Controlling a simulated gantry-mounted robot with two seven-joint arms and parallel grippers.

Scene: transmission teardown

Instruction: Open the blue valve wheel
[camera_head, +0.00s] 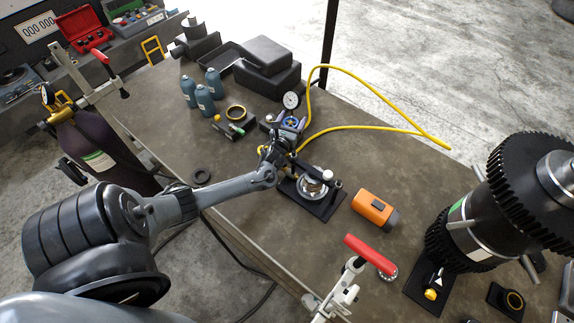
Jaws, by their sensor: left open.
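The blue valve wheel (291,121) sits on a small dark fixture near the middle of the table, just below a round white gauge (291,100). My left arm reaches in from the lower left. My left gripper (289,133) is open at the near side of the wheel and very close to it. Its fingers are small and dark here, so I cannot tell whether they touch the wheel. The gripper hides part of the fixture's near side. My right gripper is not in view.
A yellow hose (375,127) loops from the gauge to the right. A round metal part (312,186) stands on a black base below my gripper. An orange device (375,210) lies to its right, before a large gear assembly (490,200). Teal bottles (205,101) stand at left.

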